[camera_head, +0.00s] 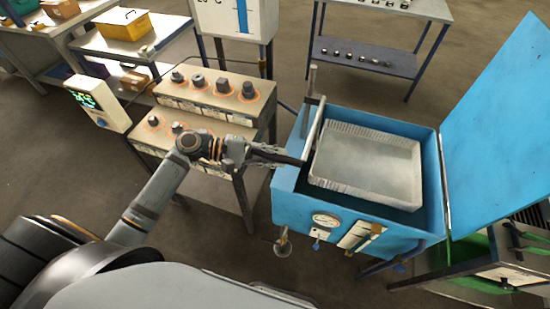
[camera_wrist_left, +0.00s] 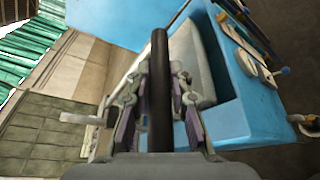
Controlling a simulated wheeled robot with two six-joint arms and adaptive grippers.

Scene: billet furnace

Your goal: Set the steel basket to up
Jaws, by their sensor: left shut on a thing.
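The steel basket (camera_head: 366,163) is a shallow grey perforated tray inside the open blue tank (camera_head: 283,208). Its rim looks about level with the tank's top edge. A dark bar handle (camera_head: 288,158) reaches out to the left over the tank's left edge, near an upright post and a pale arm. My left gripper (camera_head: 262,152) is at the handle's outer end. In the left wrist view the dark bar (camera_wrist_left: 160,55) stands between the fingers of my left gripper (camera_wrist_left: 158,98), which is shut on it. My right gripper does not show.
The tank's blue lid (camera_head: 500,125) stands open at the right. A gauge (camera_head: 326,220) and valves are on the tank's front. A bench with several dark knob-like parts (camera_head: 222,86) stands left of the tank. A table (camera_head: 366,55) is behind.

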